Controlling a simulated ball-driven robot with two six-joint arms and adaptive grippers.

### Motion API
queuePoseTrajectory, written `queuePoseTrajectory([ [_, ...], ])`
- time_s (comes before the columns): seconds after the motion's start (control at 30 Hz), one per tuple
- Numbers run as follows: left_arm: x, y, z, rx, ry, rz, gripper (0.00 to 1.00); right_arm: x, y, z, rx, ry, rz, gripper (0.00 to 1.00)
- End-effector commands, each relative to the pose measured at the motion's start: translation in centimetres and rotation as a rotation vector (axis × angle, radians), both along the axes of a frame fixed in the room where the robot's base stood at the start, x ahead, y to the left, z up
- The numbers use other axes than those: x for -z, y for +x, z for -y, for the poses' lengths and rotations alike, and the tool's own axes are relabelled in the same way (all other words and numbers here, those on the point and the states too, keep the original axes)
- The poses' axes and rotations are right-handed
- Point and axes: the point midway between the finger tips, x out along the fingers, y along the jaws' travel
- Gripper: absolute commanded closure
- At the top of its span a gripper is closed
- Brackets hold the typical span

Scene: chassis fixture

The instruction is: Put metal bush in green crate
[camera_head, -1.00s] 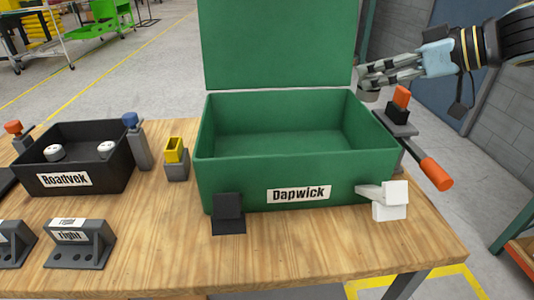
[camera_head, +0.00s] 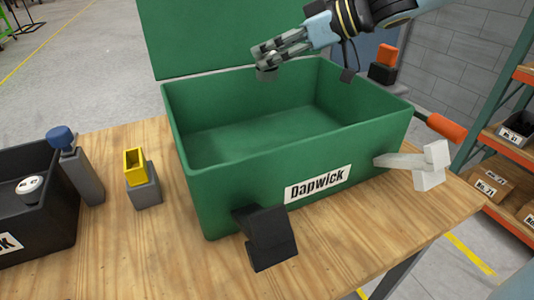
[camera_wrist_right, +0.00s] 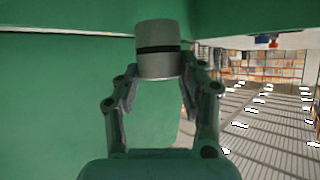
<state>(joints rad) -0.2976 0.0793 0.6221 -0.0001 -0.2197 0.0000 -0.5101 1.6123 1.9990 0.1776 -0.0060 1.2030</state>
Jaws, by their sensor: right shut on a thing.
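The green crate (camera_head: 235,184) stands on the wooden table with its lid (camera_head: 215,35) raised at the back and a "Dapwick" label on its front. Its inside looks empty where I can see it. My right gripper (camera_head: 262,60) is above the crate's back rim, in front of the raised lid. It is shut on the metal bush (camera_head: 267,73). In the right wrist view the bush (camera_wrist_right: 158,50) is a grey cylinder with a dark band, held between the fingertips, with green crate surfaces behind it. My left gripper is not in view.
A black bin (camera_head: 62,215) with a metal part in it stands at the left. A blue-topped post (camera_head: 84,178) and a yellow-topped grey block (camera_head: 144,190) stand between bin and crate. An orange-handled clamp (camera_head: 440,125) is at the right.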

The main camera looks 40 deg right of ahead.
Motion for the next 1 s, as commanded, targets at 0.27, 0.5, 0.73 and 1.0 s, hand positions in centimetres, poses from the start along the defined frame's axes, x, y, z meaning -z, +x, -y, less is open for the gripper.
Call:
queuePoseTrajectory([
  [0.27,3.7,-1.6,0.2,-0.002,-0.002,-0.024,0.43,4.0,0.0,0.0,0.0,0.0,-0.008,1.0],
  [0.5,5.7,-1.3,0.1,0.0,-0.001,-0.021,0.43,6.3,0.0,0.0,0.0,-0.001,-0.01,1.0],
  [0.73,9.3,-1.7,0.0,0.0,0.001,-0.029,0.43,10.5,0.0,0.0,-0.001,0.0,-0.01,1.0],
  [1.0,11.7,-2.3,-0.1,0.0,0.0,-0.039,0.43,13.3,0.0,0.0,0.0,0.001,-0.011,1.0],
])
